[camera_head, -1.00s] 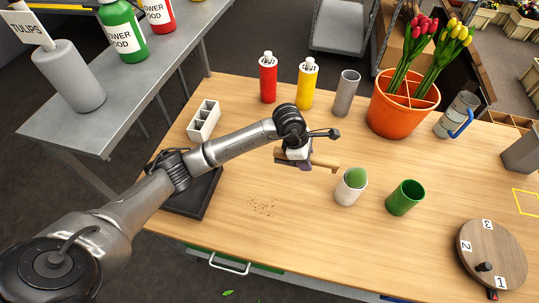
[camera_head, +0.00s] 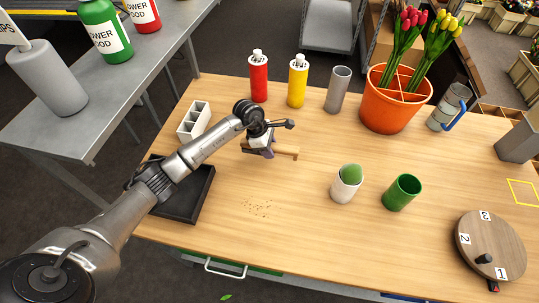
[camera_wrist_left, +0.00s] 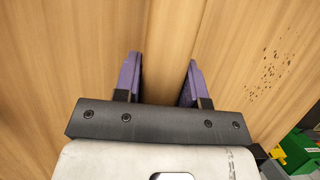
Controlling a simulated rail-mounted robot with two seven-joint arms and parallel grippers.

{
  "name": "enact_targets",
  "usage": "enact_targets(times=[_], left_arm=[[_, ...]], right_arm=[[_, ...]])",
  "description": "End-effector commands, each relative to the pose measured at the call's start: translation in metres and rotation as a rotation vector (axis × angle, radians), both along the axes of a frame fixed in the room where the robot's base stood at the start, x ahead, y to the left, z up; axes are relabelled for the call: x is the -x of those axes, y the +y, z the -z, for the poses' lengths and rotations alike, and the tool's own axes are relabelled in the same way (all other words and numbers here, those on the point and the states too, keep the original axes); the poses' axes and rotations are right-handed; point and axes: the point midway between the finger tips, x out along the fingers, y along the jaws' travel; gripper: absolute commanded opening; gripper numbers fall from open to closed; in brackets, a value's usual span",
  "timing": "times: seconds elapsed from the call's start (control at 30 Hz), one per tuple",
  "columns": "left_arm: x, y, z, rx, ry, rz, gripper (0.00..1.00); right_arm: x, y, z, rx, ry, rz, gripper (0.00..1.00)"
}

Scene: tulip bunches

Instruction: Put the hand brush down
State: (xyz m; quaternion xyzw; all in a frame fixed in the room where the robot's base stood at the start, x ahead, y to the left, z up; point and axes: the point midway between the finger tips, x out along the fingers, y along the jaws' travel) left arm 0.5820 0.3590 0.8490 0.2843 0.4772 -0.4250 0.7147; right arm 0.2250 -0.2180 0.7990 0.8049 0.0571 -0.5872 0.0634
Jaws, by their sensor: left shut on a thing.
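The wooden hand brush (camera_head: 287,151) is in my left gripper (camera_head: 266,151), over the left middle of the table. Its pale handle sticks out to the right of the gripper in the head view. In the left wrist view, the brush (camera_wrist_left: 168,35) runs as a wooden strip between the two purple fingers (camera_wrist_left: 160,70), which are shut on it. Its bristles are hidden, and I cannot tell whether it touches the table (camera_head: 300,230). My right gripper is not in view.
Brown crumbs (camera_head: 256,208) lie in front of the gripper. A black tray (camera_head: 205,180) sits under my left arm, by a white divided holder (camera_head: 194,118). Red (camera_head: 259,78) and yellow (camera_head: 297,82) bottles stand behind.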

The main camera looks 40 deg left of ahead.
Motion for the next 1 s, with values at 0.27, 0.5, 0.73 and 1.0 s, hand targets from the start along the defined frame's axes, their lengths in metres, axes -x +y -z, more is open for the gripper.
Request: enact_targets(times=[0.27, 0.5, 0.73, 1.0], left_arm=[[0.000, -0.001, 0.034, 0.002, 0.002, -0.002, 0.16], [0.000, -0.001, 0.038, 0.000, 0.000, 0.000, 0.16], [0.000, 0.000, 0.042, -0.001, 0.001, -0.001, 0.16], [0.001, -0.001, 0.042, 0.000, 0.002, 0.000, 0.61]], right_arm=[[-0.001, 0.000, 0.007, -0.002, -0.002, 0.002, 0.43], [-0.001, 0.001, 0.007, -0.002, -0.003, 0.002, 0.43], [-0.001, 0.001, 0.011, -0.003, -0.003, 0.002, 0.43], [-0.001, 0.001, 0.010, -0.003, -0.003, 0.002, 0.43]])
